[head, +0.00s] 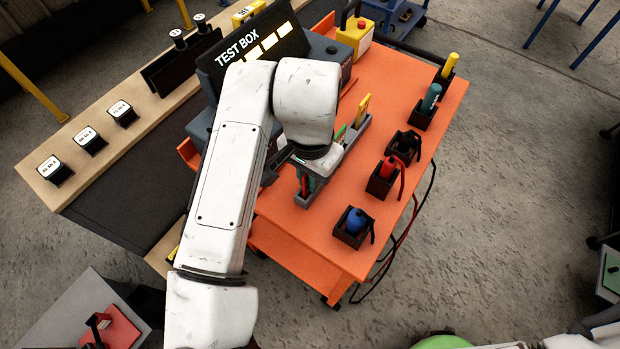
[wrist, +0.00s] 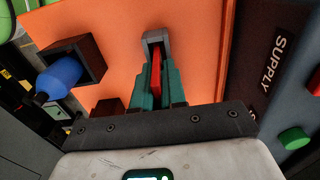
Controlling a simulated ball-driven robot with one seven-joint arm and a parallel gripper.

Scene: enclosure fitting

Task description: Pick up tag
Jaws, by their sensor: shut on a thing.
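A thin red tag (wrist: 156,72) stands between the two teal fingers of my gripper (wrist: 155,70) in the wrist view. The fingers are closed on it from both sides. The tag's end is at a grey holder (wrist: 155,37); I cannot tell whether it is still seated there. In the head view my gripper (head: 306,184) points down at the near end of the grey rack (head: 318,194), largely hidden by my wrist. A yellow tag (head: 362,109) and a green tag (head: 340,133) stand farther along the rack.
The rack is on an orange cart top (head: 400,110). Dark holders with a blue item (head: 356,220), a red item (head: 387,168), a black item and a teal item line its right side. A test box (head: 262,45) stands at the back left. Bare orange surface lies between rack and holders.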

